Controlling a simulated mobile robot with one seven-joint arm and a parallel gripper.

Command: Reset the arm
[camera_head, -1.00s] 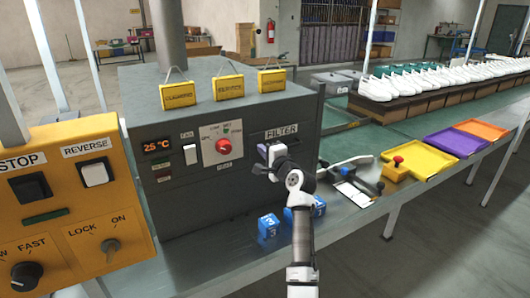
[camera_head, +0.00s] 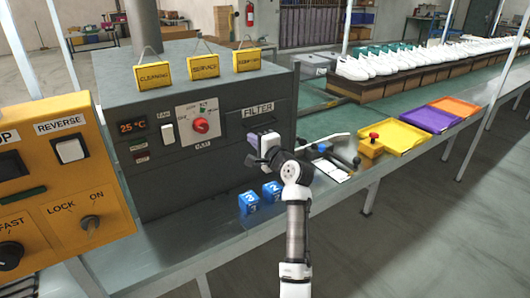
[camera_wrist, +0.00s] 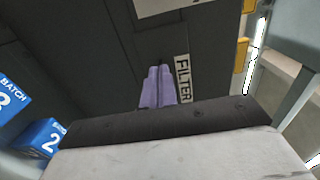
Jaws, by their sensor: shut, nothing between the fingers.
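My gripper (camera_head: 257,150) is in front of the grey machine (camera_head: 165,90), near its FILTER label (camera_head: 258,110). In the wrist view its two purple fingers (camera_wrist: 157,88) lie side by side, shut and empty, pointing toward the dark machine face beside the FILTER label (camera_wrist: 183,78). Whether the fingertips touch the machine I cannot tell. My arm reaches up from the bottom of the head view.
Two blue batch cubes (camera_head: 249,203) stand on the bench by my arm. A yellow box with a red button (camera_head: 372,147) and yellow, purple and orange trays (camera_head: 459,107) are to the right. An orange control panel (camera_head: 65,185) stands at the left.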

